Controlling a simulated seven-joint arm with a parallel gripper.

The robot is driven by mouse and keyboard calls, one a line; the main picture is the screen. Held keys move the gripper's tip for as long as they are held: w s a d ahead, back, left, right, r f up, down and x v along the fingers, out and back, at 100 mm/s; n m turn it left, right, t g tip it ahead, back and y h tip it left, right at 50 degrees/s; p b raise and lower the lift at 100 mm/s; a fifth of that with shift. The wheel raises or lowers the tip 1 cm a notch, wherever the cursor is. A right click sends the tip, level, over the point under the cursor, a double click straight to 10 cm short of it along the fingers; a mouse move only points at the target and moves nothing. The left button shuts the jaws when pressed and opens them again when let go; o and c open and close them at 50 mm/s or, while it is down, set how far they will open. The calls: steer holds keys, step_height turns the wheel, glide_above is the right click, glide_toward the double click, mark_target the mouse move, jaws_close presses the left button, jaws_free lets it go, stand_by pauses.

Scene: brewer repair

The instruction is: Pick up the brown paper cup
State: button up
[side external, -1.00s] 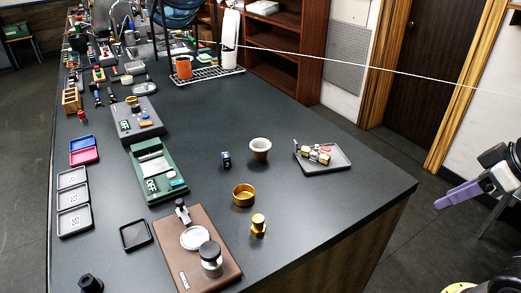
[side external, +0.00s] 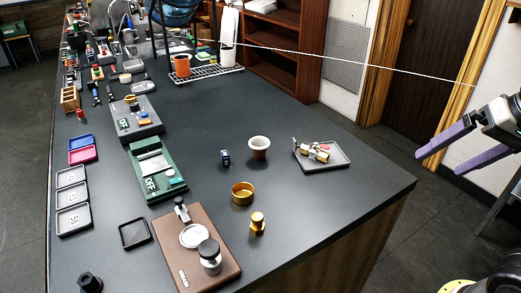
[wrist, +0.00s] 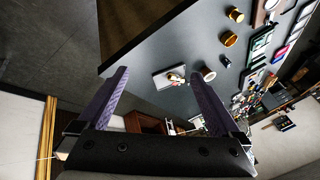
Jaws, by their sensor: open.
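In the wrist view the cup (wrist: 208,75) shows close to the right finger's tip in the picture. My gripper (side external: 438,164) is open and empty, its two purple fingers well apart. In the side view it is off the table's right edge, well to the right of the cup. It also shows in the wrist view (wrist: 158,74). Nothing hides the cup.
The tray holds small gold and red parts. A brass ring (side external: 243,193) and a brass fitting (side external: 258,223) stand nearer the front. A brown board (side external: 210,270) with metal parts lies front left. The table behind the cup is clear.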

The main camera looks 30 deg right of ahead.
steer(key=w+a+r+m+y, duration=0.1)
steer(key=w+a+r+m, duration=0.2)
steer(key=w+r+m, duration=0.75)
steer(key=m+g+y, duration=0.2)
steer(key=m+g, duration=0.2)
glide_above(262, 142)
steer(key=s, duration=0.3)
steer(key=f, duration=2.3)
steer(key=shift+w+d+f, duration=0.15)
steer(key=shift+d+f, duration=0.2)
steer(key=shift+x, duration=3.2)
steer(key=shift+w+d, duration=0.1)
steer(key=shift+d, duration=0.1)
steer(key=c, duration=1.2)
steer(key=shift+r, duration=0.1)
steer(key=shift+c, duration=0.2)
